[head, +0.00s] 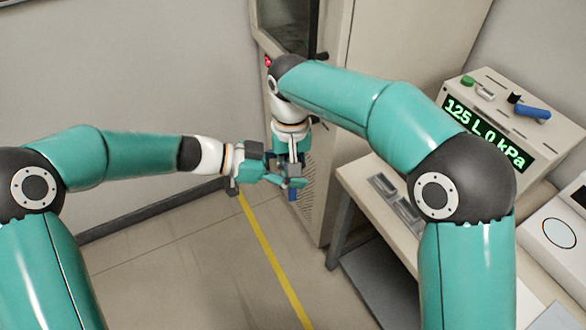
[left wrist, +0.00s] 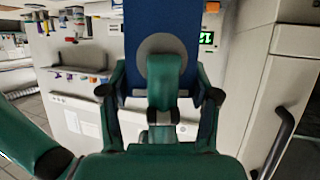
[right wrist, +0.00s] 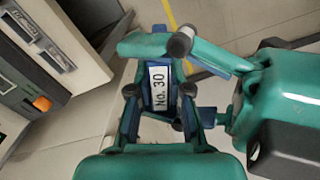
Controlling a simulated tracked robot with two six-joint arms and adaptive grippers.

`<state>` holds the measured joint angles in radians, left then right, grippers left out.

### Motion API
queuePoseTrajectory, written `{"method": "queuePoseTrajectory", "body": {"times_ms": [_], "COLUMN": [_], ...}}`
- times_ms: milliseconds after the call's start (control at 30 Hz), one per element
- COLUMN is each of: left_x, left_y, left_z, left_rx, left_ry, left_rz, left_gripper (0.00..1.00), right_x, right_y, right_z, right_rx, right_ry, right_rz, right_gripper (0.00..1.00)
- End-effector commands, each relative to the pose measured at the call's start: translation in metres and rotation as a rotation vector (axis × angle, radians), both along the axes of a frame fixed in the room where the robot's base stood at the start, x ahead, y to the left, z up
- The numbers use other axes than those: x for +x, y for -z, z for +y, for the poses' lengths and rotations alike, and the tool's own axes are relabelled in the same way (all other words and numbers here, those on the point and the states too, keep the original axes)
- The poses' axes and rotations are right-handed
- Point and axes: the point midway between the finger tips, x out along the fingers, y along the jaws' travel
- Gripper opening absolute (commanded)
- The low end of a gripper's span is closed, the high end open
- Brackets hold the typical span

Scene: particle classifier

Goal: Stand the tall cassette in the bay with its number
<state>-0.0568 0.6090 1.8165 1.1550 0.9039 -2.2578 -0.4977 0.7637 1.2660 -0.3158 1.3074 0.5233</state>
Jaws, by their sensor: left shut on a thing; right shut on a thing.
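The tall cassette is blue. In the head view only a small blue end (head: 292,195) shows below my grippers. Bay numbers are not readable.
A bench (head: 365,190) at the right has dark recesses (head: 384,185) in its top. A console reading "125 L 0 kPa" (head: 487,134) stands on it, with a blue handle (head: 532,112). A tall cabinet (head: 340,130) stands behind my grippers. The floor around the yellow line (head: 268,250) is clear.

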Motion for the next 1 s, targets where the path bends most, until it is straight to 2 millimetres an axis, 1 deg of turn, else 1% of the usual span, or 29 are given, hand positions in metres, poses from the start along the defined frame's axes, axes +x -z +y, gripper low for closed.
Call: {"method": "queuePoseTrajectory", "body": {"times_ms": [33,67,100,233,533,667,767,867,1000], "left_x": [-0.006,-0.006,-0.006,-0.006,-0.004,-0.004,-0.004,-0.004,-0.004], "left_y": [0.000,0.000,0.000,0.000,0.000,0.000,0.000,0.000,0.000], "left_z": [-0.003,-0.004,-0.004,-0.004,-0.003,-0.003,-0.002,-0.002,-0.002], "left_rx": [-0.004,-0.005,-0.005,-0.005,-0.004,-0.004,-0.004,-0.004,-0.004], "left_ry": [0.018,0.018,0.019,0.018,0.013,0.012,0.012,0.012,0.012], "left_rz": [0.007,0.007,0.007,0.007,0.005,0.005,0.005,0.005,0.005], "left_gripper": [0.25,0.25,0.25,0.25,0.25,0.25,0.25,0.25,0.25], "right_x": [0.004,0.004,0.004,0.004,0.003,0.003,0.004,0.003,0.003], "right_y": [-0.001,-0.001,-0.002,-0.002,-0.001,-0.007,-0.018,-0.035,-0.064], "right_z": [0.001,0.001,0.001,0.001,0.001,0.001,0.002,0.002,0.002], "right_rx": [0.007,0.007,0.008,0.007,0.006,0.006,0.007,0.008,0.009], "right_ry": [0.001,0.001,0.001,0.001,0.001,0.001,0.001,0.001,0.001], "right_rz": [-0.015,-0.016,-0.016,-0.014,-0.012,-0.013,-0.014,-0.014,-0.015], "right_gripper": [0.00,0.00,0.25,0.46,0.47,0.47,0.47,0.47,0.47]}}
